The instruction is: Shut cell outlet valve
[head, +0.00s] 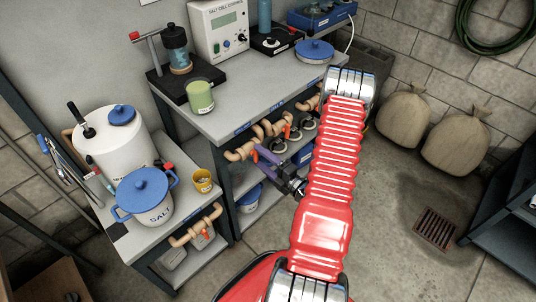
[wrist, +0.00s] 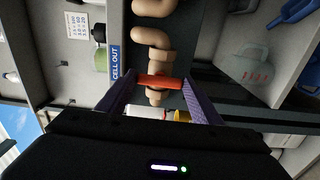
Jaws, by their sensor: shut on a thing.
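The cell outlet valve is on a tan pipe (wrist: 153,42) under the bench edge, beside a blue "CELL OUT" label (wrist: 115,62) in the wrist view. Its orange-red handle (wrist: 160,82) lies across the pipe in that view. My gripper (wrist: 160,84) has its purple fingers at the two ends of the handle and is shut on it. In the head view my gripper (head: 259,154) reaches the left part of the pipework (head: 240,154) under the bench front. The handle is hard to make out there behind the fingers.
More pipes with orange handles (head: 287,130) run close to the right. A lower side table (head: 125,228) with a salt pot (head: 146,196) stands left. A floor drain (head: 435,229) lies in open floor at right.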

